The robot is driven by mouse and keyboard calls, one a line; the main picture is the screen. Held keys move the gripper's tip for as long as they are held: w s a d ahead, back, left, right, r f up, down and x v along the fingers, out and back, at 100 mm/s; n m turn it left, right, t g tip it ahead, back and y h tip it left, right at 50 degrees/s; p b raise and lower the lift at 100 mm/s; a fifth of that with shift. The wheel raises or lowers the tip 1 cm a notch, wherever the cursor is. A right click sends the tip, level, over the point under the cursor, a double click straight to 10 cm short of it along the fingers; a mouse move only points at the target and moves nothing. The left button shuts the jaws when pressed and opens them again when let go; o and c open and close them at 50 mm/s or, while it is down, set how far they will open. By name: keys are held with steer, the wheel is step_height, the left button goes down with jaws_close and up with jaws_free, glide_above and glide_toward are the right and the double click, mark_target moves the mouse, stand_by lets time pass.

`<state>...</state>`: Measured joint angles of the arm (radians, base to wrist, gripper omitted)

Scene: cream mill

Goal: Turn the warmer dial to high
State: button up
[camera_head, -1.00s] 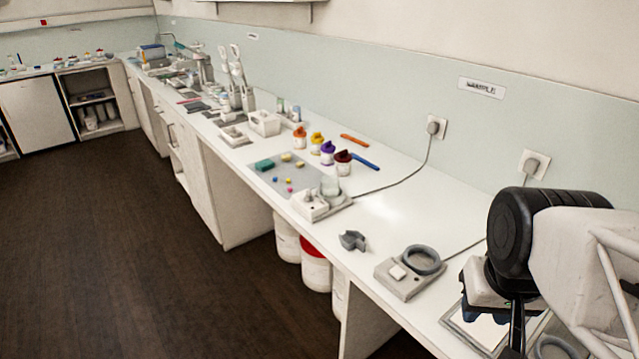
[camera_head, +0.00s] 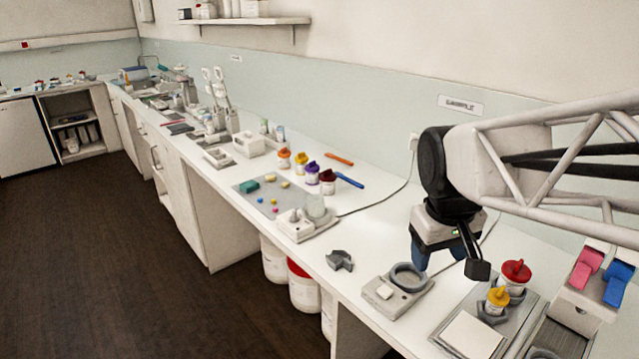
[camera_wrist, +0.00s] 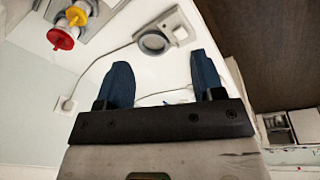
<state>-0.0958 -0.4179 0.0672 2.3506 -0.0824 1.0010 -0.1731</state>
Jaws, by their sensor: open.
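A grey plugged-in unit with a raised dark ring (camera_head: 408,276) and a small white block-like knob (camera_head: 385,291) sits near the counter's front edge. It also shows in the wrist view, ring (camera_wrist: 153,42) and knob (camera_wrist: 180,33). A second white unit (camera_head: 297,227) with a knob and a clear glass vessel (camera_head: 315,207) stands farther left. I cannot tell for sure which is the warmer, nor read any dial setting. My gripper (camera_head: 420,262) is open and empty, pointing down, just behind and right of the ringed unit. Its blue fingers are spread in the wrist view (camera_wrist: 162,75).
A red-lidded jar (camera_head: 514,276) and a yellow-lidded jar (camera_head: 496,301) stand on a tray right of my gripper. A grey notched piece (camera_head: 340,260) lies left of the ringed unit. Several coloured-lid jars stand farther left. A cable (camera_head: 375,203) runs to the wall.

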steer(key=w+a+n, duration=0.4)
steer(key=w+a, duration=0.2)
steer(key=w, duration=0.7)
steer(key=n+g+h, duration=0.2)
steer(key=n+h, duration=0.2)
steer(key=n, duration=0.6)
glide_toward(293, 213)
steer(key=f, duration=0.1)
steer(key=shift+s+d+f, duration=0.1)
steer(key=shift+s+d, duration=0.05)
steer(key=shift+d, duration=0.2)
steer(key=shift+x, duration=3.95)
steer(key=shift+c, duration=0.4)
